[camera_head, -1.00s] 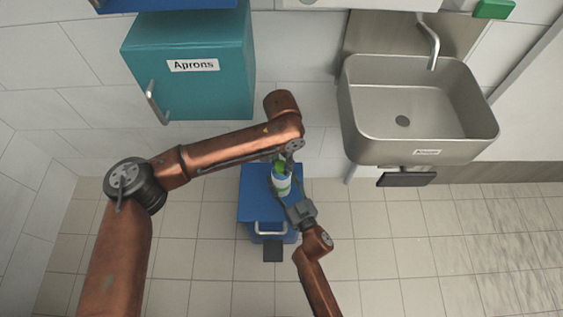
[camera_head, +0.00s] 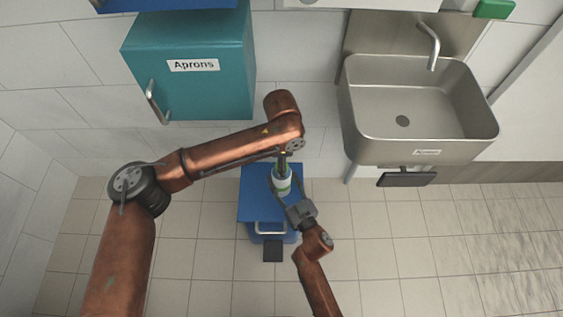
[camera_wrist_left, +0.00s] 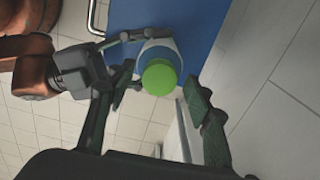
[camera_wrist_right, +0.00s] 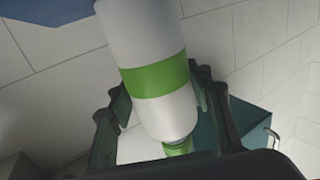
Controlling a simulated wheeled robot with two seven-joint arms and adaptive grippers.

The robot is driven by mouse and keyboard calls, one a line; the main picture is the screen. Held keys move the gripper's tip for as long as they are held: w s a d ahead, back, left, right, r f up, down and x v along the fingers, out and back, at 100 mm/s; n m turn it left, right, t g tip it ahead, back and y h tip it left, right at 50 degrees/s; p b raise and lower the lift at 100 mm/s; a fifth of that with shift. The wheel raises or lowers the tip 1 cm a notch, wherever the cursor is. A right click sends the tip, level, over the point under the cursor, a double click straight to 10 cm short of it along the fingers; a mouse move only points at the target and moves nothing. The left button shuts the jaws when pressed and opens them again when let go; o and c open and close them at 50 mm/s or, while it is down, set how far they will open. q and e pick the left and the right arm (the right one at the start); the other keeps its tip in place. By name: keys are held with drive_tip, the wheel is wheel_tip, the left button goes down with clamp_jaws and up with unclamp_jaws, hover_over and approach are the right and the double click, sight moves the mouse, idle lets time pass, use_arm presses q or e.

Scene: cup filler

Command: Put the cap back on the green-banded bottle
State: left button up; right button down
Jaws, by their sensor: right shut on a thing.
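The white bottle with a green band (camera_head: 282,187) is held above the blue surface; it fills much of the right wrist view (camera_wrist_right: 154,76). My right gripper (camera_head: 291,201) is shut around its body. The green cap (camera_wrist_left: 159,77) sits at the bottle's mouth, seen from above in the left wrist view. In the right wrist view the cap (camera_wrist_right: 177,150) shows at the end of the neck; I cannot tell whether it is tight. My left gripper (camera_wrist_left: 158,84) is open, with a finger on either side of the cap and gaps between. In the head view its fingers hide the cap.
A teal cabinet (camera_head: 190,90) labelled Aprons is on the wall at the left. A steel sink (camera_head: 470,130) is at the right. The floor at the right is clear.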

use_arm(q)
wheel_tip(320, 180, up, 12)
idle(0.7)
use_arm(e)
drive_tip(key=c, duration=0.9)
unclamp_jaws()
drive_tip(key=shift+s, duration=0.1)
drive_tip(key=v, duration=1.1)
drive_tip(key=shift+s+d, duration=0.2)
drive_tip(key=shift+s, duration=0.15)
